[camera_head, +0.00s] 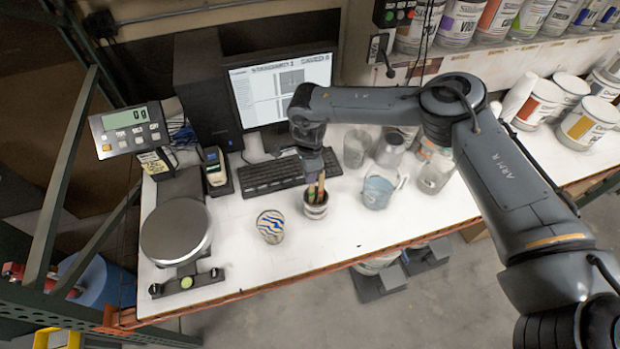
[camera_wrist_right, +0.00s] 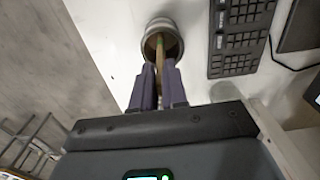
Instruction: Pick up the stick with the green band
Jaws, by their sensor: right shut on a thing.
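A small striped cup (camera_head: 316,211) stands on the white bench with sticks (camera_head: 320,188) rising out of it; a greenish one shows beside a brown one. My right gripper (camera_head: 314,172) points down just above the cup, its fingers shut on a stick. In the right wrist view the two purple-grey fingers (camera_wrist_right: 159,75) close around a tan stick (camera_wrist_right: 160,52) whose far end is inside the cup (camera_wrist_right: 163,25). The fingers hide part of the stick, and I cannot tell its band colour. My left gripper is not in view.
A keyboard (camera_head: 288,172) lies behind. A scale (camera_head: 176,232) is at the left. The bench's front strip is clear.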

